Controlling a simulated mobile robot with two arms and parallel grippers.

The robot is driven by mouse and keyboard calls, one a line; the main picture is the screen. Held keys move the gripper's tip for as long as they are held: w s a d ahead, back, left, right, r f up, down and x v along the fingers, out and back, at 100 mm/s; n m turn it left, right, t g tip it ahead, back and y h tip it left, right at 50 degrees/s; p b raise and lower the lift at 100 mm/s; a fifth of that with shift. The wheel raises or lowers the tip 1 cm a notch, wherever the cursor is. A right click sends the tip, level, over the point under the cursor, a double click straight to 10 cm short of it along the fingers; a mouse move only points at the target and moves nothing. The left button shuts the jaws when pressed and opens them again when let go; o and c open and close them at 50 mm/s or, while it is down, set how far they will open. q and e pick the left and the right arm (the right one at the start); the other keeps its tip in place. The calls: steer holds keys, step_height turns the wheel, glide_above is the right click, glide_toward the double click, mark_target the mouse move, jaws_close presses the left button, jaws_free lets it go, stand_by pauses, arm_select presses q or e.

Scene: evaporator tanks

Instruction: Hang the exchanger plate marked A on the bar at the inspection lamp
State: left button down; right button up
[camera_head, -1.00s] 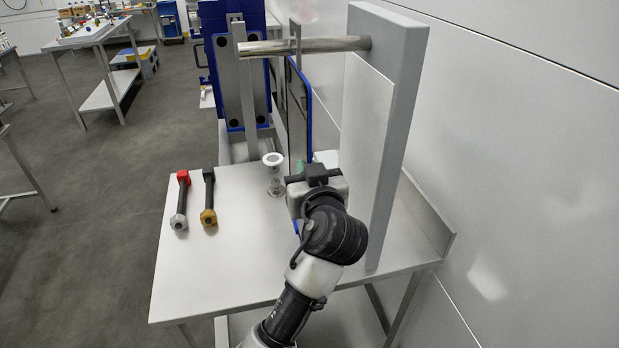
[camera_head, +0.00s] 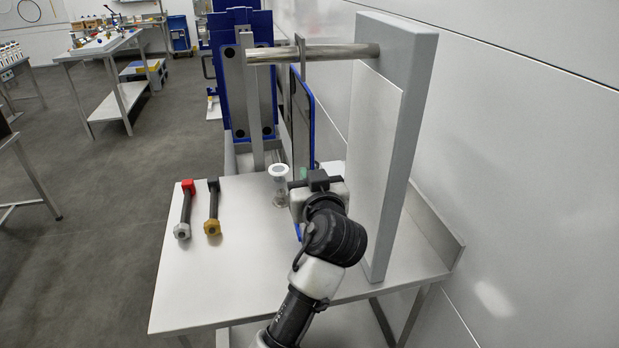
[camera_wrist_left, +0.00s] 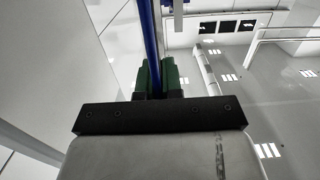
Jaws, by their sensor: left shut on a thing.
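The exchanger plate (camera_head: 303,112) is thin with a blue edge, seen nearly edge-on; no letter is readable. It stands upright below the round metal bar (camera_head: 345,50), its grey top hook (camera_head: 300,46) overlapping the bar; I cannot tell whether it bears weight there. My left gripper (camera_head: 300,183) is shut on the plate's lower near edge. In the left wrist view the green fingers (camera_wrist_left: 158,78) pinch the blue edge of the plate (camera_wrist_left: 151,38). The bar comes out of a grey upright with a pale panel (camera_head: 372,145), seemingly the inspection lamp. My right gripper is not in view.
On the table (camera_head: 225,285) lie a red-ended tool (camera_head: 186,210) and a yellow-ended tool (camera_head: 213,208). A small clear vessel with a white rim (camera_head: 279,172) stands just left of my gripper. A blue frame (camera_head: 232,75) with a grey post stands behind. The table's left front is clear.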

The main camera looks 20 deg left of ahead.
arm_select(q)
steer(key=shift+r, duration=0.1)
steer(key=c, duration=1.2)
jaws_free()
